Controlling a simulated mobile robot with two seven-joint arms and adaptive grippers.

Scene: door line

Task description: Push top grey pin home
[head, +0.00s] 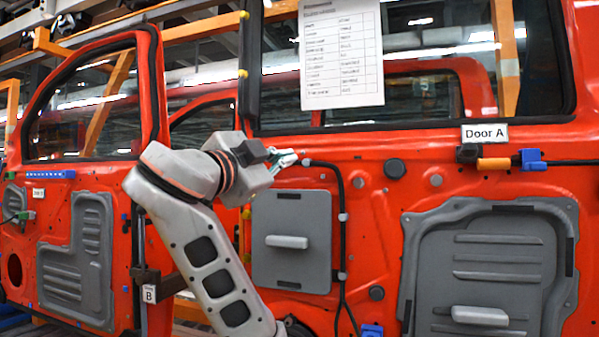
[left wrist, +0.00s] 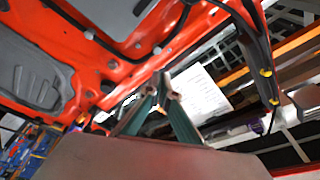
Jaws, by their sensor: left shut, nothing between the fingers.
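My left gripper (head: 292,158) reaches in from the left, its slim fingertips closed and empty, in front of the red door labelled Door A (head: 485,134). A small light grey pin (head: 306,162) shows just right of the fingertips, at the upper end of a black cable (head: 341,190). I cannot tell whether the fingertips touch it, or how far it stands out. In the left wrist view the closed fingers (left wrist: 163,88) point toward the red door frame. My right gripper is not in view.
A grey hatch panel (head: 291,265) with a handle lies below the gripper. A larger grey panel (head: 480,270) is at the right. A paper sheet (head: 341,50) hangs over the window. An orange-handled connector (head: 493,163) and blue clip (head: 532,160) sit under the label.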

